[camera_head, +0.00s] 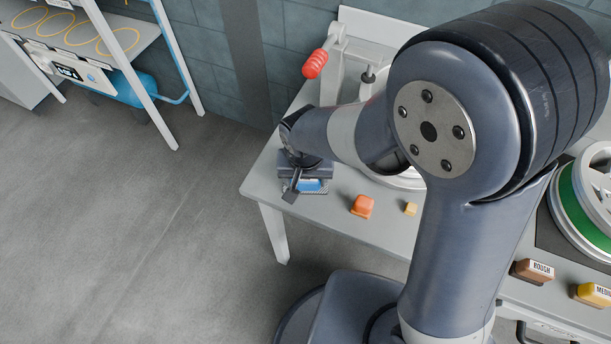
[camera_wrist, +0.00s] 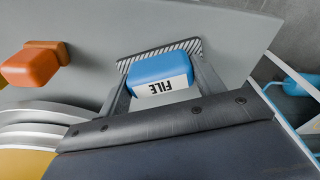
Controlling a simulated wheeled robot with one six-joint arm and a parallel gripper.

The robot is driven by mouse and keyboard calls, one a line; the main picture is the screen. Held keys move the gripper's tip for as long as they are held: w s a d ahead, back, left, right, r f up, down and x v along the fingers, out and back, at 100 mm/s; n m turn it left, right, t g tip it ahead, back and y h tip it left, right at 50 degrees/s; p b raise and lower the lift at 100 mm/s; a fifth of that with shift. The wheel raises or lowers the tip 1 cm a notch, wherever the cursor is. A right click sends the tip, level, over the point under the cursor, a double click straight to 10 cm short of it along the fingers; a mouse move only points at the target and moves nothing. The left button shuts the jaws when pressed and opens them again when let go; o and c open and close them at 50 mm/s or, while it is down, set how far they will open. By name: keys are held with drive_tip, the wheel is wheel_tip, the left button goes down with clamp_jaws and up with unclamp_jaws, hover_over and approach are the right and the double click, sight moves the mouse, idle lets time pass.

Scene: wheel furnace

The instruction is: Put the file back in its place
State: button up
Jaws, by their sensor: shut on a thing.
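The file is a blue block with a white label reading FILE (camera_wrist: 160,70) in the wrist view, with a grey striped edge behind it. My gripper (camera_wrist: 160,86) is shut on it, one finger on each side of the blue block. In the head view the file (camera_head: 312,186) shows blue under my gripper (camera_head: 303,187), at the left end of the grey table (camera_head: 335,210). My gripper and arm partly hide it. I cannot tell whether the file touches the table top or hangs just above it. No marked place for it is clear.
An orange block (camera_head: 362,206) and a small tan block (camera_head: 410,208) stand on the table to the right. Blocks labelled ROUGH (camera_head: 533,271) and MEDIUM (camera_head: 592,294) lie further right, near a green-ringed wheel (camera_head: 572,200). A red-handled lever (camera_head: 315,64) stands behind. Floor left is clear.

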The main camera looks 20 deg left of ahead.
sight(305, 192)
drive_tip(key=shift+f, duration=0.2)
drive_tip(key=o, duration=1)
drive_tip(key=shift+r, duration=0.15)
drive_tip(key=r, duration=0.4)
drive_tip(key=s+r, duration=0.1)
drive_tip(key=r, duration=0.7)
drive_tip(key=shift+s+d, duration=0.2)
drive_tip(key=shift+d, duration=0.1)
